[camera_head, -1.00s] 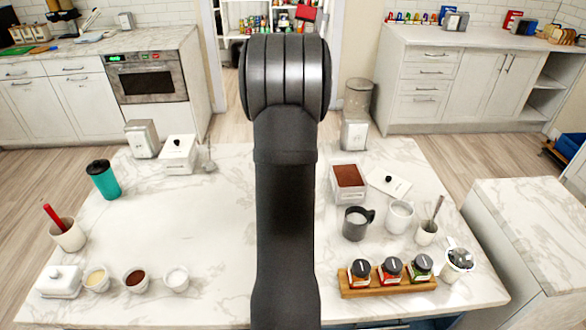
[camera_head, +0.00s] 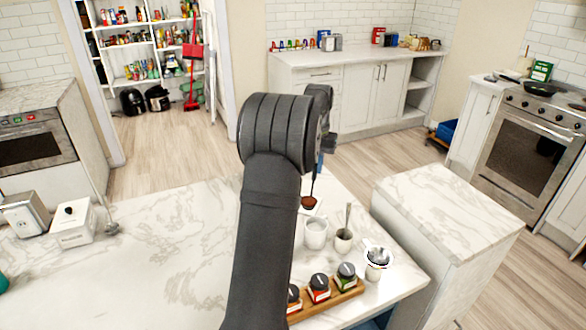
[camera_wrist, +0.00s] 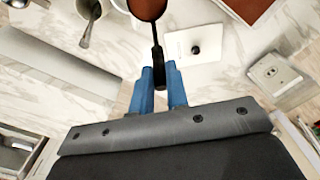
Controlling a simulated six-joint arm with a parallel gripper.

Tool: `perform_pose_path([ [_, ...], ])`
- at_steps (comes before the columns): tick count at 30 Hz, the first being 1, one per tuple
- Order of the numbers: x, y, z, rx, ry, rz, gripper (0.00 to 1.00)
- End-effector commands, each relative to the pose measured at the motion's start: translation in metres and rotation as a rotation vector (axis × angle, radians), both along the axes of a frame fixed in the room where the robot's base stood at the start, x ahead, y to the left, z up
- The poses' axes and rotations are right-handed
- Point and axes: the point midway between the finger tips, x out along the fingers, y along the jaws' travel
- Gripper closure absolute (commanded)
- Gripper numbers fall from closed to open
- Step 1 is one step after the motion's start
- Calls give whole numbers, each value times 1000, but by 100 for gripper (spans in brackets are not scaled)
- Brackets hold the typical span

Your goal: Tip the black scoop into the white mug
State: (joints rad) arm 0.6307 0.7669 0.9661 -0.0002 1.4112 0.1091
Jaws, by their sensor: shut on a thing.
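My gripper (camera_wrist: 161,88) is shut on the thin handle of the black scoop (camera_wrist: 157,48). Its blue fingers show in the wrist view; in the head view the gripper (camera_head: 319,165) is small and partly behind my arm. The scoop (camera_head: 309,202) holds brown powder and looks about level, with its bowl cut off at the top of the wrist view. The white mug (camera_head: 315,232) stands on the marble counter, just below the scoop in the head picture. The scoop's height above it is hard to tell. The mug's inside is not clear.
A cup with a spoon (camera_head: 344,241) stands right of the mug, then a white cup with a strainer (camera_head: 378,262). A rack of jars (camera_head: 330,297) is in front. A white lid (camera_wrist: 192,46) and a brown-filled container (camera_wrist: 248,8) show in the wrist view.

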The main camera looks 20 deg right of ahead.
Motion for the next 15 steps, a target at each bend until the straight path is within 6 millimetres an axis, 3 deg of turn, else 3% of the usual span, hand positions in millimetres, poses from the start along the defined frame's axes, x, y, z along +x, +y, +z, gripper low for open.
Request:
perform_pose_path([
  [15,-1,-2,-28,2,2,-7,100],
])
